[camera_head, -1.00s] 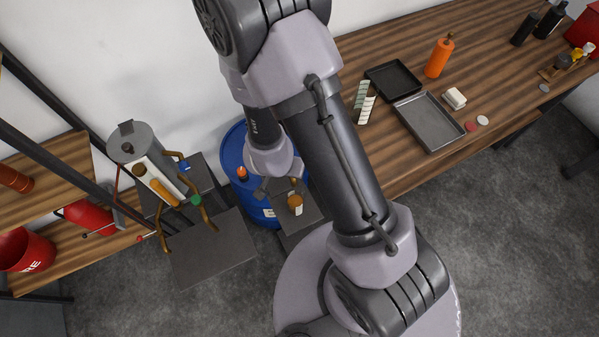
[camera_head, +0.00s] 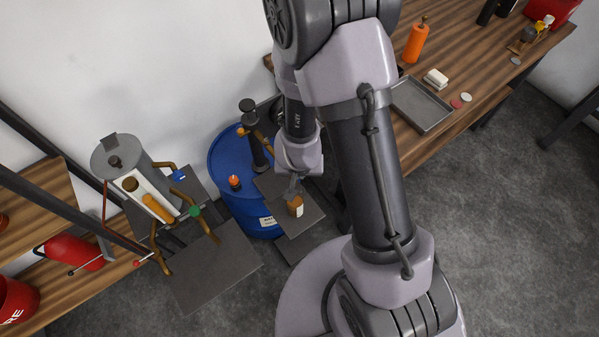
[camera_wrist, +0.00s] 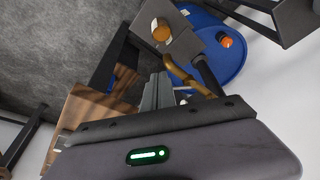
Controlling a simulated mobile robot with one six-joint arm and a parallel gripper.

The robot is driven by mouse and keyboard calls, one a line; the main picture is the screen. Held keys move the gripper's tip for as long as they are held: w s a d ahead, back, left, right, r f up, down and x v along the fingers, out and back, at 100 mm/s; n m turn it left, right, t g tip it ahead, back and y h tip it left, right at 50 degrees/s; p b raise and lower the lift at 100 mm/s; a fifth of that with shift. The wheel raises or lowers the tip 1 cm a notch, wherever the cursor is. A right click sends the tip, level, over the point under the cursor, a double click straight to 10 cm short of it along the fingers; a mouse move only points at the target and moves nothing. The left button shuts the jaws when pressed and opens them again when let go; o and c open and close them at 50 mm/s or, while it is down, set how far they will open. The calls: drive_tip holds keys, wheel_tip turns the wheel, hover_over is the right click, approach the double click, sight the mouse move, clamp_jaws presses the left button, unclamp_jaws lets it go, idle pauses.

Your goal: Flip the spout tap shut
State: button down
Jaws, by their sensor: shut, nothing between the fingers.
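A black hand pump (camera_head: 255,140) stands on the blue drum (camera_head: 222,168), with a curved brass spout (camera_head: 268,143) running right behind my arm. The wrist view shows a curved brass pipe (camera_wrist: 184,74) just right of my gripper (camera_wrist: 158,78); contact cannot be told. A tap on this spout cannot be made out clearly. My gripper is shut and empty; in the head view its tip (camera_head: 295,186) appears just above an amber bottle (camera_head: 294,205) on a grey plate. The bottle also shows beyond the fingers in the wrist view (camera_wrist: 161,31).
At left a grey cylinder (camera_head: 112,160) has brass pipes and blue (camera_head: 178,175), green (camera_head: 194,211) and red (camera_head: 137,264) handles. An orange cap (camera_head: 235,182) sits on the drum. A wooden bench with a metal tray (camera_head: 421,105) is at right. The floor at right is clear.

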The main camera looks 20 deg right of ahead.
drive_tip(key=w+d+f, duration=0.1)
drive_tip(key=w+f, duration=0.3)
drive_tip(key=shift+w+d+f, duration=0.2)
drive_tip(key=shift+w+d, duration=0.1)
drive_tip(key=shift+w, duration=0.1)
